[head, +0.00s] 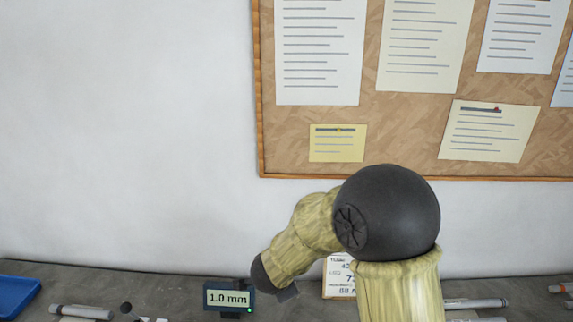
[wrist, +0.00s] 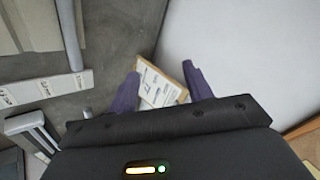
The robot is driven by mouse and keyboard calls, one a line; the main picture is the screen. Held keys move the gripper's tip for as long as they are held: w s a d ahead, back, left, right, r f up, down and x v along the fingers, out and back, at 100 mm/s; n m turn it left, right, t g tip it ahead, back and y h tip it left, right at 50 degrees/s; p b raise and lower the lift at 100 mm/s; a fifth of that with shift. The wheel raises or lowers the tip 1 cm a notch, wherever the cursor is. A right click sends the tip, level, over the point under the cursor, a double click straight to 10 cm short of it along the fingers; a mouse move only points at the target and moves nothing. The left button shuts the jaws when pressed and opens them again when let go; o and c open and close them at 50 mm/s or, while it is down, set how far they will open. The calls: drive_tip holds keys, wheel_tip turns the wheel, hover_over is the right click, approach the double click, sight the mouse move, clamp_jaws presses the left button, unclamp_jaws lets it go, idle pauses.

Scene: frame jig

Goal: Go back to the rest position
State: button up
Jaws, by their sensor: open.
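My gripper (wrist: 160,72) shows in the wrist view with its two purple fingers apart. No object is held between them. A small framed card with printed text (wrist: 158,88) appears in the gap between the fingers, beyond them. In the head view the same kind of card (head: 338,280) stands against the wall, partly hidden by my arm. My arm is bent there, with its black joint in front of the wall, and the fingers cannot be made out.
A digital display reading 1.0 mm (head: 229,298) stands on the grey bench (head: 150,287), left of my arm. A blue tray (head: 17,296) is at the far left. Grey tools lie along the front edge. A corkboard (head: 400,110) with pinned papers hangs above. The wall at left is bare.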

drive_tip(key=s+d+n+g+y+b, duration=0.1)
drive_tip(key=s+d+n+g, duration=0.4)
drive_tip(key=s+d+n, duration=0.7)
drive_tip(key=s+d, duration=0.4)
drive_tip(key=s, duration=0.2)
drive_tip(key=shift+d+n+b, duration=0.15)
drive_tip(key=shift+n+b, duration=0.15)
drive_tip(key=shift+n, duration=0.1)
drive_tip(key=shift+w, duration=0.1)
drive_tip(key=shift+c, duration=0.2)
drive_tip(key=shift+c, duration=1.3)
